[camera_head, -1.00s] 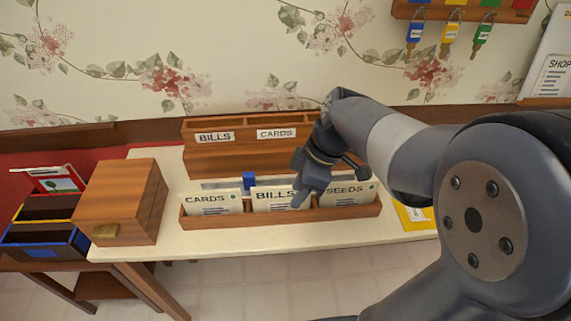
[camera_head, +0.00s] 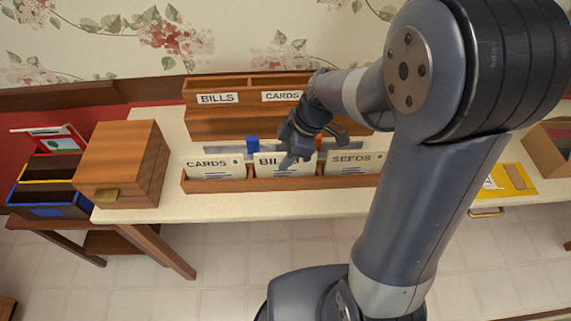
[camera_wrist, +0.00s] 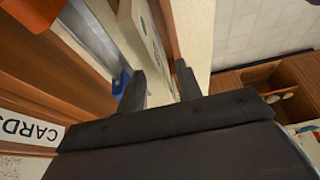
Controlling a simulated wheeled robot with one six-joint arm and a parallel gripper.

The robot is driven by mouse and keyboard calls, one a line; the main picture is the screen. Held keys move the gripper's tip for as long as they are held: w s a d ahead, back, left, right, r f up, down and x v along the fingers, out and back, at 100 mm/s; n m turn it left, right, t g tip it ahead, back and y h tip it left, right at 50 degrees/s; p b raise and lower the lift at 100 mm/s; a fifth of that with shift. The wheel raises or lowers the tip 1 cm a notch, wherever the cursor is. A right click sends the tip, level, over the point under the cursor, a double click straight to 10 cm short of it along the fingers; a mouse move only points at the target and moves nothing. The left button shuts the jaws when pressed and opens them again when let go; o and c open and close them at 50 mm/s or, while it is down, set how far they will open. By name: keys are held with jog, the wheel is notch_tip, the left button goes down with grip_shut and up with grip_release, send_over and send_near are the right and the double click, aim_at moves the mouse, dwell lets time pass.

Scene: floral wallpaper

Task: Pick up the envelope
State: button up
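Three cream envelopes stand upright in a row in a wooden tray (camera_head: 262,184) on the table: one marked CARDS (camera_head: 215,171), one marked BILLS (camera_head: 275,171) and one marked SEEDS (camera_head: 350,169). My gripper (camera_head: 292,160) is over the BILLS envelope and covers the right part of its label. In the wrist view, my gripper (camera_wrist: 160,72) is open, with its two dark fingers apart. A cream envelope (camera_wrist: 138,28) reaches toward the gap between them; I cannot tell whether they touch it.
Behind the tray is a wooden sorter (camera_head: 235,125) labelled BILLS and CARDS. A blue piece (camera_head: 252,147) sticks up between them. A wooden box (camera_head: 122,165) stands at the left. A yellow envelope (camera_head: 508,182) lies at the right.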

jog(key=shift+x, duration=1.05)
jog(key=shift+f+b, duration=0.25)
jog(key=shift+b, duration=0.35)
jog(key=shift+c, duration=0.4)
grip_shut()
